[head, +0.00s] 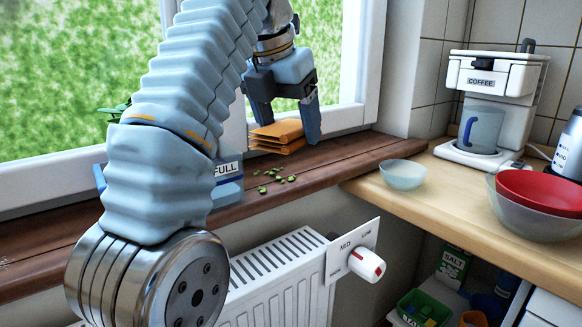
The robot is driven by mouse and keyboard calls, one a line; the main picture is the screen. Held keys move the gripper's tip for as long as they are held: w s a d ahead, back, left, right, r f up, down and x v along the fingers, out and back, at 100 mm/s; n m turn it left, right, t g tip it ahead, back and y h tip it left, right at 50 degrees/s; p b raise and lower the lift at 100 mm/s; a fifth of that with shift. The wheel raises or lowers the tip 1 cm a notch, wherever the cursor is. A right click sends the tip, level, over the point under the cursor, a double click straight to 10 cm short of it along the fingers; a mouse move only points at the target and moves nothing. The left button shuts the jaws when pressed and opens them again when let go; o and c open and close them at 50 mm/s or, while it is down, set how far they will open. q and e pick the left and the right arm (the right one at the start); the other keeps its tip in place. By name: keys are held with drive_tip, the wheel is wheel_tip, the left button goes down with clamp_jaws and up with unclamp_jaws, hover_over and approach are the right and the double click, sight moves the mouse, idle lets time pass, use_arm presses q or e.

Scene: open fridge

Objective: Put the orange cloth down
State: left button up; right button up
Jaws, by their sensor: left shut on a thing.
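The orange cloth (277,137) is folded in layers and sits at the wooden windowsill (345,157), close to the window frame. My left gripper (284,118) points down over the cloth, with a finger on each side, and is shut on it. The cloth appears to be at or just above the sill; I cannot tell whether it touches the wood. My left arm comes down across the left of the view and hides part of the sill and window. My right gripper is not in view.
Small green leaf bits (273,180) lie on the sill in front of the cloth. A blue container marked FULL (228,170) stands left of them. A radiator (280,272) with a dial (366,265) is below. The counter at right holds a glass bowl (402,174), red bowl (541,191) and coffee maker (497,77).

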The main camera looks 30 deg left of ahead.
use_arm(q)
drive_tip(key=shift+w+a, duration=0.3)
drive_tip(key=shift+w, duration=0.4)
drive_tip(key=w+a+f, duration=0.4)
drive_tip(key=w, duration=0.4)
approach(295, 176)
drive_tip(key=shift+w+d+f, duration=0.2)
drive_tip(key=shift+w+f, duration=0.55)
drive_tip(key=shift+w, duration=0.15)
drive_tip(key=x, duration=0.3)
drive_tip(key=shift+s+a+f, duration=0.2)
drive_tip(key=shift+a, duration=0.05)
drive_tip(key=shift+f, duration=0.5)
